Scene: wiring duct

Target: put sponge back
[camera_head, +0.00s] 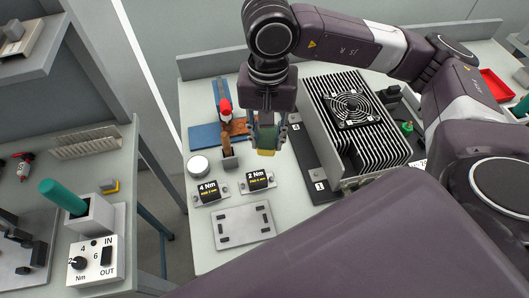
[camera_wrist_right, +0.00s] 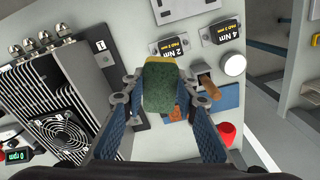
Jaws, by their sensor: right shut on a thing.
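The sponge, green with a yellow layer, is in the wrist view (camera_wrist_right: 159,88) between the two fingers of my right gripper (camera_wrist_right: 160,95), which is shut on it. In the head view the sponge (camera_head: 266,141) shows below my right gripper (camera_head: 268,128), above the table between the brown-handled tool and the heat-sink unit. Its height above the table is hard to tell. My left gripper is not in view.
The finned unit with a fan (camera_head: 350,108) stands right of the gripper. A blue mat (camera_head: 204,135), a red-topped item (camera_head: 225,107) and a brown-handled tool (camera_head: 228,150) are to its left. The 4 Nm (camera_head: 209,192) and 2 Nm (camera_head: 258,181) blocks and a grey plate (camera_head: 244,225) lie nearer.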

